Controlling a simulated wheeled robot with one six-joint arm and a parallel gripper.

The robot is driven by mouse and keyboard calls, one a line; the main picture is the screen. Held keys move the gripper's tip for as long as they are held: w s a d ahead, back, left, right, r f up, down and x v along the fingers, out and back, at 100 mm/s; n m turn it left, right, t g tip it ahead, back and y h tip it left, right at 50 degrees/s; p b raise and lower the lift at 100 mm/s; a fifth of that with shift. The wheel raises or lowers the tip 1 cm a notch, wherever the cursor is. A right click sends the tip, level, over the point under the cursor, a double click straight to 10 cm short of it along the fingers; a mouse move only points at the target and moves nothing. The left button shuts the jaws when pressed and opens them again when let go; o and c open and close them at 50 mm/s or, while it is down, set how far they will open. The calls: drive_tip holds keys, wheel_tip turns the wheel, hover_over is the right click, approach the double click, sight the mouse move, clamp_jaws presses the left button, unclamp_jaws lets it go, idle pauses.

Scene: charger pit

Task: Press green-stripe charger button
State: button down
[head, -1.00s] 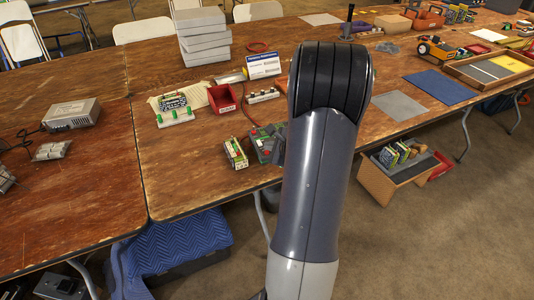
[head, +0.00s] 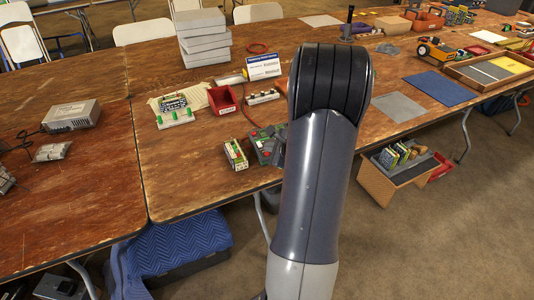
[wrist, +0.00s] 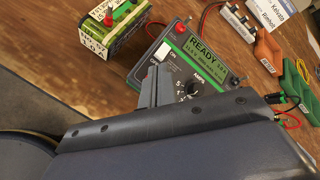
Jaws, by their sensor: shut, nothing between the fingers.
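The charger (wrist: 216,62) is a dark grey box with green on it, lying on the table. In the wrist view its green screen reads "READY", with a black dial (wrist: 193,88) below and a small white patch at the panel's left. My gripper (wrist: 157,76) is shut and empty, its tips over the panel's lower left edge, hiding part of it. I cannot tell whether they touch. I cannot make out the button for certain. In the head view the charger (head: 267,146) shows left of my arm, and my gripper is mostly hidden by the arm.
A battery pack (wrist: 115,28) with green and yellow sides stands just left of the charger. Red and black leads run from the charger's right side. Orange and green connectors (wrist: 268,52) lie to the right. A red bin (head: 222,99) stands behind. The table's front edge is close.

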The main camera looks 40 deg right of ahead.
drive_tip(key=shift+f, duration=0.2)
idle(0.6)
drive_tip(key=shift+w+f+b, duration=0.1)
drive_tip(key=shift+f+b, duration=0.15)
drive_tip(key=shift+b, duration=0.45)
drive_tip(key=shift+f+b, duration=0.35)
drive_tip(key=shift+b, duration=0.15)
idle(0.3)
idle(0.4)
drive_tip(key=shift+r+p, duration=0.4)
drive_tip(key=shift+r, duration=0.35)
drive_tip(key=shift+r, duration=0.1)
drive_tip(key=r+p, duration=0.1)
drive_tip(key=r, duration=0.1)
drive_tip(key=s+r+p, duration=0.1)
drive_tip(key=r+p, duration=0.1)
drive_tip(key=shift+a+r, duration=0.15)
drive_tip(key=shift+r, duration=0.25)
drive_tip(key=shift+f, duration=0.15)
